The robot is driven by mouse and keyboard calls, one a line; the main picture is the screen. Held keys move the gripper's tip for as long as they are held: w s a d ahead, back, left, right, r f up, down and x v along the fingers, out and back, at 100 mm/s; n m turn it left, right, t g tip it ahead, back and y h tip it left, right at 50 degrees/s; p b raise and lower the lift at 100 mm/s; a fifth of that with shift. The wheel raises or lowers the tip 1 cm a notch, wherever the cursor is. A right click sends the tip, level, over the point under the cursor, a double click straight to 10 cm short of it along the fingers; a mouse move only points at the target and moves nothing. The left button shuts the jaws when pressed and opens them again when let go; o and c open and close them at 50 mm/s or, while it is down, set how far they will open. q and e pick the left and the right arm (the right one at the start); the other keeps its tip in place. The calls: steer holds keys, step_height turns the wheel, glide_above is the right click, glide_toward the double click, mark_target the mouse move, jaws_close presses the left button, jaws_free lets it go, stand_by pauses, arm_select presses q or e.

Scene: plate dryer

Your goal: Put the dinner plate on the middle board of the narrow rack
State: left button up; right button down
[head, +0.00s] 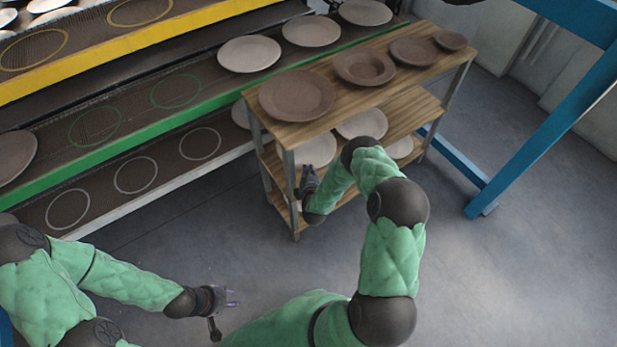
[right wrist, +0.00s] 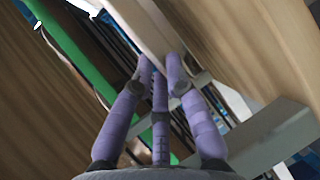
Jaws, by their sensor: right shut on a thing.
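The narrow rack (head: 345,112) is a wooden shelf unit with grey posts at the centre right. A pale dinner plate (head: 318,152) is on or just above its middle board, partly hidden by the top board. My right gripper (head: 308,180) reaches in at the rack's near side by this plate. In the right wrist view my right gripper (right wrist: 160,75) is shut on a pale, edge-on strip (right wrist: 143,25), which looks like the plate, between two wooden boards. Contact with the board cannot be told. My left gripper (head: 225,305) is open and empty above the floor.
Several brown plates (head: 297,95) stand on the rack's top board, and another pale plate (head: 362,124) lies further along below it. A dryer with yellow and green-edged (head: 130,142) tiers fills the left. Blue beams (head: 540,130) stand at right. The front floor is clear.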

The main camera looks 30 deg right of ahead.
step_height(320, 180, down, 3)
steer(key=shift+r+b, duration=0.15)
steer(key=shift+b, duration=0.35)
steer(key=shift+r, duration=0.1)
steer(key=c, duration=1.3)
jaws_free()
steer(key=shift+s, duration=0.15)
steer(key=shift+o, duration=0.2)
